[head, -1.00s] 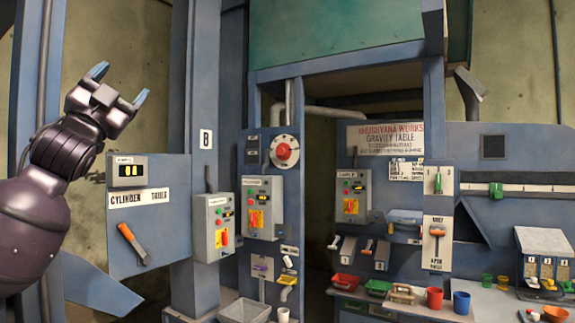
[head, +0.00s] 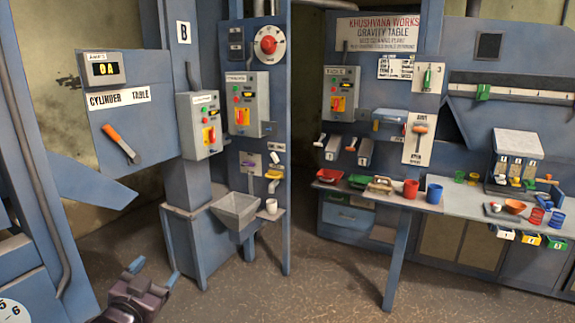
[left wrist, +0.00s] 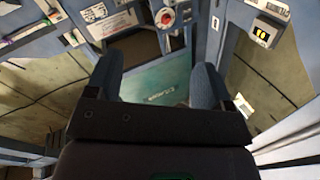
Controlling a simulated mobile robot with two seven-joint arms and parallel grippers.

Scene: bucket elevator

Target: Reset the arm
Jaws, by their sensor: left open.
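My left gripper (head: 152,272) is low at the bottom left of the head view, in front of the blue machine frame. Its two blue fingers are apart, with nothing between them. In the left wrist view the fingers (left wrist: 157,82) also stand apart and empty, with the machine front beyond them. The gripper touches nothing that I can see. My right gripper is in neither view.
The cylinder table panel (head: 125,110) with its orange-handled lever (head: 120,143) stands at the left. A grey hopper (head: 237,208) juts out in the middle. A workbench (head: 462,208) with cups and trays is at the right. The floor (head: 330,275) in front is clear.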

